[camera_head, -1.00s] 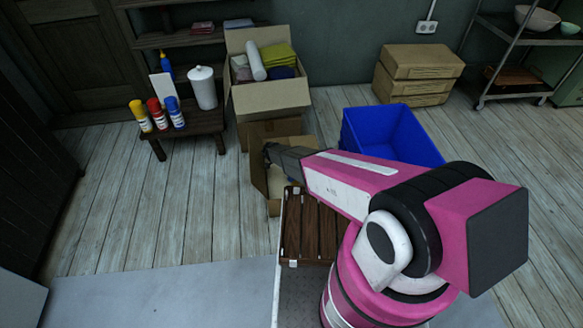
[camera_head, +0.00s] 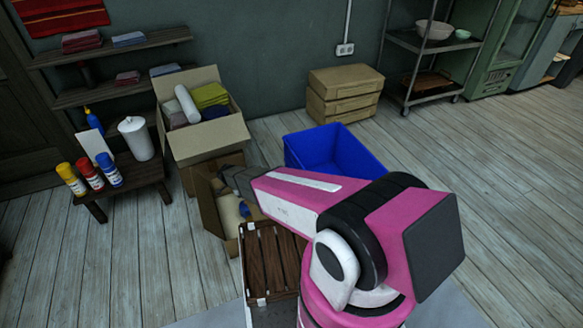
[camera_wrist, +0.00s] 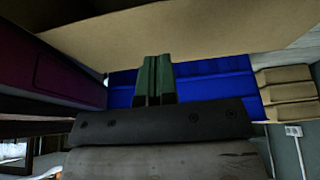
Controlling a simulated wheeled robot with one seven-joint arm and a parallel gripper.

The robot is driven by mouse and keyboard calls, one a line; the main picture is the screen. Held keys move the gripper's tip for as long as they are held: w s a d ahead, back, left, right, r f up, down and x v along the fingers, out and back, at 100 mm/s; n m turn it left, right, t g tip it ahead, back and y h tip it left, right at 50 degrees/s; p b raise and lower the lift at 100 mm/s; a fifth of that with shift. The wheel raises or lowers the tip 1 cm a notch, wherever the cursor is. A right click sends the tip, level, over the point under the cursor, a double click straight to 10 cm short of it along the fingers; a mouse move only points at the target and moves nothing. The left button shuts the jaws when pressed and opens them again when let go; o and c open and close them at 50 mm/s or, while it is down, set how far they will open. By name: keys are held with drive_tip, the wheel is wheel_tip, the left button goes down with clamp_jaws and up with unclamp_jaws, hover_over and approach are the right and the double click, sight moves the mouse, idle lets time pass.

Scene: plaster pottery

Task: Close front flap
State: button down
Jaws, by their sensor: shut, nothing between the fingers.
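An open cardboard box (camera_head: 225,138) filled with cloths and a white roll stands near the shelves, its front flap (camera_head: 212,140) folded outward. Below and in front of it, a second open cardboard box (camera_head: 208,203) holds a pale object, and my gripper (camera_head: 228,178) is at its upper edge. In the wrist view my gripper's fingers (camera_wrist: 155,78) are together with nothing between them. A cardboard panel (camera_wrist: 190,30) spans the top of that view, close to the fingertips; I cannot tell which flap it is or whether they touch.
A blue bin (camera_head: 330,150) stands right of the boxes, beyond my arm. A slatted wooden crate (camera_head: 275,255) sits nearer me. A low table (camera_head: 130,178) with spray cans is at the left. Stacked cartons (camera_head: 345,95) stand by the wall. Floor at the right is open.

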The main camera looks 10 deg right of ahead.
drive_tip(key=w+d+r+g+y, duration=0.1)
drive_tip(key=w+d+r+y, duration=0.1)
drive_tip(key=d+r+y, duration=0.55)
drive_tip(key=shift+w+d+r+g+y, duration=0.5)
drive_tip(key=shift+w+d+g+y, duration=0.8)
drive_tip(key=shift+d+y, duration=5.25)
drive_tip(key=s+r+n+t+h, duration=0.3)
drive_tip(key=s+r+n+h, duration=1.2)
drive_tip(key=s+r, duration=0.5)
wheel_tip(320, 180, up, 3)
drive_tip(key=shift+s+d+f+n+h, duration=0.1)
drive_tip(key=shift+s+d+n+h, duration=0.15)
drive_tip(key=shift+d+n+h, duration=0.2)
drive_tip(key=shift+a, duration=0.1)
